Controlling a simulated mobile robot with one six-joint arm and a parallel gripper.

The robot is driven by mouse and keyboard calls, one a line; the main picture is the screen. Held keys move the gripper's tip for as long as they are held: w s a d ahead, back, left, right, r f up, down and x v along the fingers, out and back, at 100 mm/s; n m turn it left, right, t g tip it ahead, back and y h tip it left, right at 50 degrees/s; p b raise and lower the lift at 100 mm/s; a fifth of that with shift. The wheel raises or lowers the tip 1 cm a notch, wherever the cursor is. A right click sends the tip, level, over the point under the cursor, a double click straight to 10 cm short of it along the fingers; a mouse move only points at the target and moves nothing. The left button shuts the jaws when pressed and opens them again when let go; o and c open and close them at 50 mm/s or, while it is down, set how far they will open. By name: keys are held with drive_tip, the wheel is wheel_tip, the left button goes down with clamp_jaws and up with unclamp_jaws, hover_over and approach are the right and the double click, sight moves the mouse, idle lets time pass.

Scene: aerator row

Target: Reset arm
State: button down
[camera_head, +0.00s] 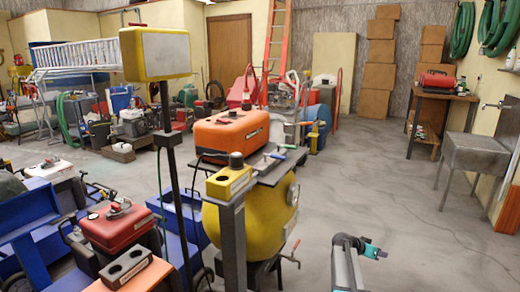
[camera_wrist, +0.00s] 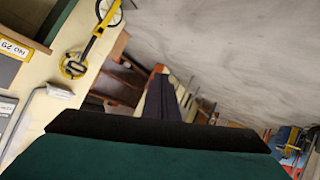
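In the wrist view the dark fingers of my gripper (camera_wrist: 163,98) stand close together in the middle, beyond a black bar and a dark green body. The gripper looks shut, with nothing seen between the fingers. In the head view my grey arm, with a small teal part at its end, shows at the bottom, right of centre. It stands over bare floor, right of a yellow tank (camera_head: 255,222). The fingers are too small to make out there.
A dark post with a yellow box (camera_head: 230,181) stands left of my arm. An orange case (camera_head: 230,134) sits on a dark shelf behind it. Blue carts with a red unit (camera_head: 115,225) fill the left. A grey sink (camera_head: 478,158) stands far right. The floor (camera_head: 400,200) between is clear.

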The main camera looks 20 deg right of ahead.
drive_tip(key=s+a+f+n+y+p, duration=0.2)
drive_tip(key=a+f+p, duration=0.2)
drive_tip(key=a, duration=0.8)
drive_tip(key=s+a+f+n+y+p, duration=0.15)
drive_tip(key=a+f+p, duration=0.25)
drive_tip(key=a, duration=0.7)
drive_tip(key=s+a+f+n+y+p, duration=0.2)
drive_tip(key=a+f+n+p, duration=0.15)
drive_tip(key=a, duration=0.85)
drive_tip(key=s+a+f+n+g+y+p, duration=0.1)
drive_tip(key=s+a+n+g+y+p, duration=0.3)
drive_tip(key=s+a, duration=2.2)
drive_tip(key=s+n+y+p, duration=0.1)
drive_tip(key=n+y+p, duration=0.1)
drive_tip(key=n, duration=0.1)
drive_tip(key=shift+f+g, duration=0.15)
drive_tip(key=shift+g, duration=0.25)
drive_tip(key=shift+y, duration=0.25)
